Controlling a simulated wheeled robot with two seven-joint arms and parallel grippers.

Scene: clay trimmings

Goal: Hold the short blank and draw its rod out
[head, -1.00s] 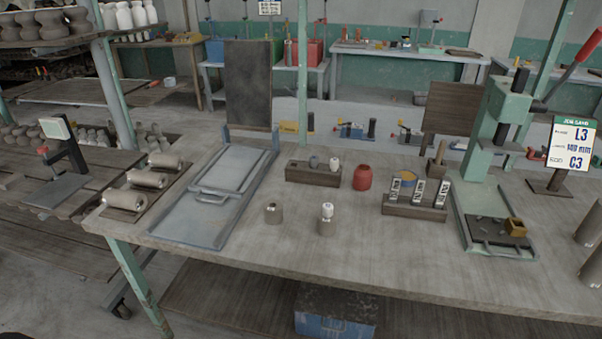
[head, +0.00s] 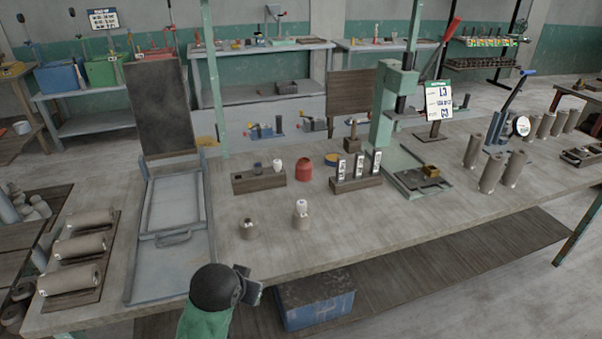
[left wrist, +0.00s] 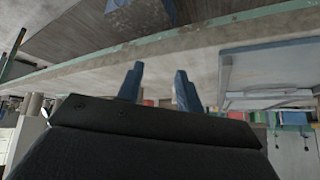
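Two grey clay blanks stand upright near the middle of the table. The shorter blank (head: 249,231) is on the left and has a small dark piece at its top. The taller blank (head: 301,219) is to its right and has a white knob (head: 301,205) on top. My left gripper (head: 254,288) is at the table's front edge, in front of the blanks and apart from them. In the left wrist view its two blue fingers (left wrist: 158,85) are spread with nothing between them. My right gripper is not in view.
A metal tray (head: 143,270) and a rack of lying cylinders (head: 98,285) are at left. Behind the blanks are a wooden block (head: 240,186), a red jar (head: 304,170) and a labelled holder (head: 340,187). A green press (head: 385,125) and sign (head: 438,102) stand right.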

